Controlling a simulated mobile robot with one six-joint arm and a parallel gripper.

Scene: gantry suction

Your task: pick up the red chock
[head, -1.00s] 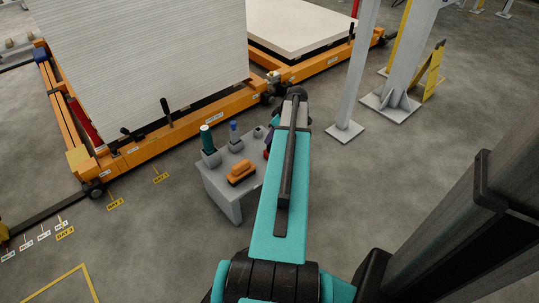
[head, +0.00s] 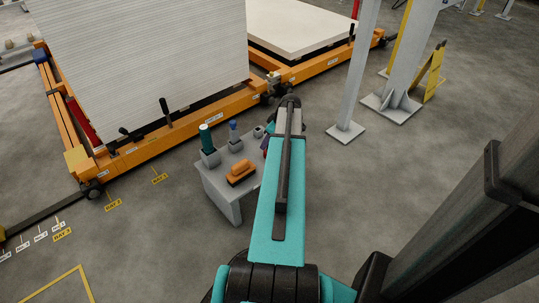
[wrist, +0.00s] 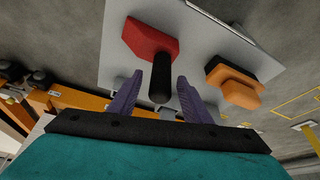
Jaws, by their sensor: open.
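The red chock (wrist: 151,40) lies on the grey stand in the wrist view, with its black round handle (wrist: 160,82) pointing towards the camera. My gripper (wrist: 159,77) is open, its two purple fingers on either side of the handle in the picture. Neither finger clearly touches it, and I cannot tell how deep the handle sits between them. In the head view my arm hides most of the chock; only a small dark reddish-purple patch shows beside the arm.
The grey stand (head: 216,188) also holds an orange block (head: 240,173), seen right of the red chock in the wrist view (wrist: 234,82), a green-topped item (head: 206,138) and a blue-topped item (head: 234,132). An orange frame (head: 140,153) with stacked sheets stands behind.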

